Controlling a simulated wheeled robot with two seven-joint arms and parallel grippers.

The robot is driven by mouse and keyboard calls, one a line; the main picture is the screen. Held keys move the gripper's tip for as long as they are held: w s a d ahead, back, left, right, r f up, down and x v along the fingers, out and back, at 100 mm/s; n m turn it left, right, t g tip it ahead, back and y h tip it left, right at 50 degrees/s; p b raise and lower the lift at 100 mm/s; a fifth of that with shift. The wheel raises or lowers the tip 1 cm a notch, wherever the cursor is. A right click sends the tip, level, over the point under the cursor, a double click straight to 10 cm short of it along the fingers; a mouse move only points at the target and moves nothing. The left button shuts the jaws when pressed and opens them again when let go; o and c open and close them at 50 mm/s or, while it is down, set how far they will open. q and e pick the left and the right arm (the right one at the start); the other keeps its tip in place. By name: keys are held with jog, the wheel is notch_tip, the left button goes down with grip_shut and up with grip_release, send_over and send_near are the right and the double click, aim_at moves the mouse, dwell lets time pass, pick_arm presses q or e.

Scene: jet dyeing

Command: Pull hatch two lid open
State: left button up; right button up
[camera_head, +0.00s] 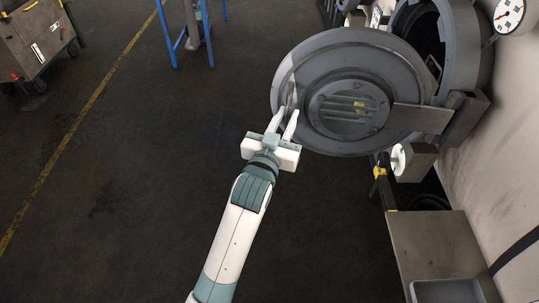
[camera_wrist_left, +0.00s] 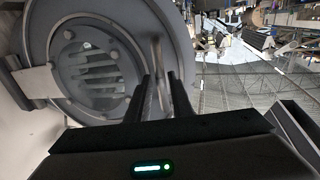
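The grey round hatch lid (camera_head: 400,68) stands swung out from its round opening (camera_head: 418,32) at the upper right of the head view, its ribbed inner face toward me. In the left wrist view the lid (camera_wrist_left: 55,25) fills the upper left. My left gripper (camera_head: 283,120) is at the lid's lower left edge, its two fingers pointing up with a gap between them. In the left wrist view the fingers (camera_wrist_left: 158,92) stand on either side of a thin upright bar (camera_wrist_left: 156,45) at the lid's edge. Whether they touch it is not clear. My right gripper is not in view.
A metal bench with a basin (camera_head: 430,245) stands at the lower right, near a pale wall with a gauge (camera_head: 508,15). A cart (camera_head: 38,38) stands at the upper left and a blue-legged stand (camera_head: 190,30) at the top. The dark floor left of the lid is clear.

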pick_arm(q)
jog(key=b+v, duration=0.4)
jog(key=v, duration=1.1)
jog(key=shift+s+b, duration=0.3)
jog(key=shift+b, duration=0.1)
